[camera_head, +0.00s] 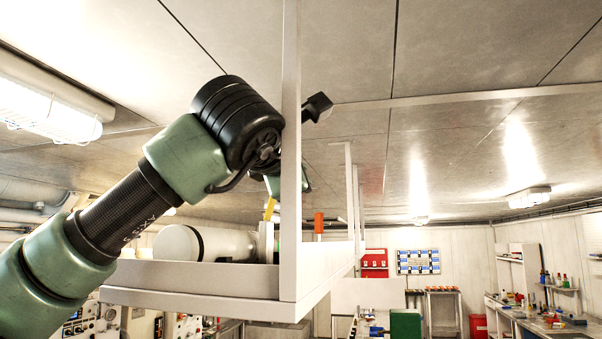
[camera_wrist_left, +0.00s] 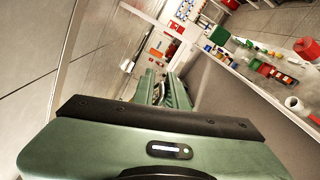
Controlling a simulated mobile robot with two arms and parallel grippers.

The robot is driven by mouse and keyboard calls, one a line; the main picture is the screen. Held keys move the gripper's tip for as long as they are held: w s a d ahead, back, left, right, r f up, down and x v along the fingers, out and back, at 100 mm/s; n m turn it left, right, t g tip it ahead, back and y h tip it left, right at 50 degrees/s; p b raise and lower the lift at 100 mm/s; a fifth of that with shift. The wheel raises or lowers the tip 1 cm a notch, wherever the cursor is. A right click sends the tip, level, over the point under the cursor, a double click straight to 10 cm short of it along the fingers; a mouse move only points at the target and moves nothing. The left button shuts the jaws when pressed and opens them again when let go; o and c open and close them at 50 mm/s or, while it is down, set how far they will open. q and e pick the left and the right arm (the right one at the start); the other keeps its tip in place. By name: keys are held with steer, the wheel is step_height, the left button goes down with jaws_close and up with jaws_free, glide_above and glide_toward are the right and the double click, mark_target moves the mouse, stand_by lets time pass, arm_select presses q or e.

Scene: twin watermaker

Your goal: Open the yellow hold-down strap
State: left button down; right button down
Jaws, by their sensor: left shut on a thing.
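The yellow hold-down strap (camera_head: 269,209) shows as a short, slanted yellow piece above the shelf, just left of the white post. My left gripper (camera_head: 273,185) is at its upper end, largely hidden behind the post and my own wrist. In the left wrist view the gripper's fingers (camera_wrist_left: 161,88) are close together; what lies between them is too small to make out. The gripper is shut on the strap. The strap's lower end is hidden behind the shelf's contents. My right gripper is in neither view.
A white cylinder (camera_head: 222,244) with a dark band lies on the white shelf (camera_head: 190,303). The shelf's upright post (camera_head: 291,150) stands close to my left arm. An orange cylinder (camera_head: 319,224) stands to the right. A bench (camera_head: 548,322) with small items is at far right.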

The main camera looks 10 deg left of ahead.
arm_select(q)
steer(key=c, duration=1.7)
jaws_free()
steer(key=shift+w+f, duration=0.2)
steer(key=shift+f, duration=0.3)
steer(key=shift+o, duration=0.7)
steer(key=shift+s, duration=0.1)
steer(key=shift+a+r, duration=0.15)
steer(key=shift+a, duration=0.05)
steer(key=shift+r, duration=0.15)
